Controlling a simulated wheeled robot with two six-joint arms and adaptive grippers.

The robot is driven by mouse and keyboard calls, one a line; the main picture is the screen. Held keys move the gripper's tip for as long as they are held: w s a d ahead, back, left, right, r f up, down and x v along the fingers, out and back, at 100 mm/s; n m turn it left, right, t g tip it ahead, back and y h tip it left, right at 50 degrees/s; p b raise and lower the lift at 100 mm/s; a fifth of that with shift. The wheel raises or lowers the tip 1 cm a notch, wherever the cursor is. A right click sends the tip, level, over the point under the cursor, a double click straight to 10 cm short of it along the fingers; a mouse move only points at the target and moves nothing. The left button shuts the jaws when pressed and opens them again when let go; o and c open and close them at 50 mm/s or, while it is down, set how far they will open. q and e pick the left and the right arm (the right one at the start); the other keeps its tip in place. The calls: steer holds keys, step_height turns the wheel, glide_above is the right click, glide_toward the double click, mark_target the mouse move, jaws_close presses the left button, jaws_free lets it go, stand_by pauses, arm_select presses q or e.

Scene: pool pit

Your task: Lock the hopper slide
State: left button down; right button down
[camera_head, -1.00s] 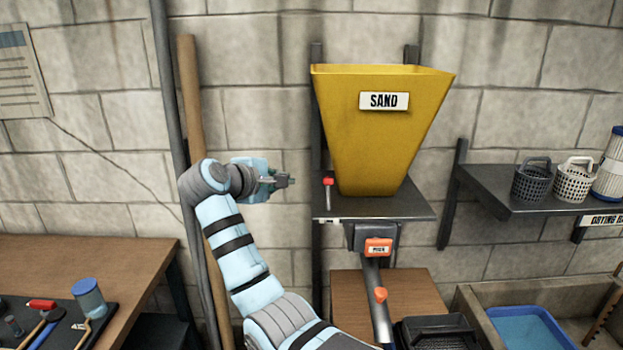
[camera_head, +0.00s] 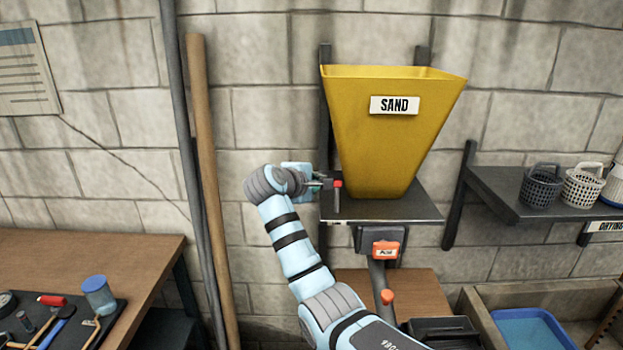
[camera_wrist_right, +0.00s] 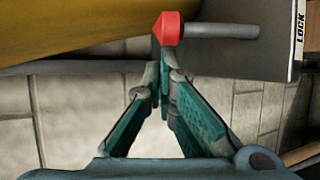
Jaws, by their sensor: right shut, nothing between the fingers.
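The yellow hopper (camera_head: 385,150) marked SAND stands on a dark wall shelf (camera_head: 425,208). A red-tipped lever (camera_head: 337,184) with a grey rod stands at the shelf's left end. In the right wrist view the red tip (camera_wrist_right: 168,28) is just beyond my fingertips, and a LOCK label (camera_wrist_right: 300,32) shows at upper right. My right gripper (camera_head: 325,184) is shut and empty, close beside the red tip; whether it touches, I cannot tell. Below the shelf is a grey housing with an orange tag (camera_head: 386,250), its lettering small. My left gripper is not in view.
A grey chute with an orange knob (camera_head: 387,297) hangs below the housing. Two upright poles (camera_head: 206,190) stand left of my arm. A shelf with baskets (camera_head: 540,185) is at right. A workbench with tools (camera_head: 90,260) is at left.

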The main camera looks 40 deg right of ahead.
steer(key=shift+s+a+r+m+t+h+b, duration=0.15)
steer(key=shift+s+a+m+t+h+b, duration=0.25)
steer(key=shift+h, duration=0.3)
stand_by(0.6)
steer(key=shift+s, duration=0.15)
steer(key=s+a+m+h+b, duration=0.1)
steer(key=h+b, duration=0.1)
steer(key=b, duration=0.2)
steer(key=s+a+m+t+h+b, duration=0.1)
steer(key=h+b, duration=0.1)
steer(key=b, duration=0.2)
steer(key=s+a+m+t+h+b, duration=0.1)
steer(key=h+b, duration=0.1)
steer(key=b, duration=0.2)
steer(key=shift+s+a, duration=0.15)
steer(key=shift+s, duration=0.25)
steer(key=a+f+b, duration=0.1)
steer(key=a+f, duration=0.1)
steer(key=a, duration=0.7)
steer(key=shift+w+f+b, duration=0.2)
steer(key=shift+f+b, duration=0.15)
steer(key=shift+b, duration=0.05)
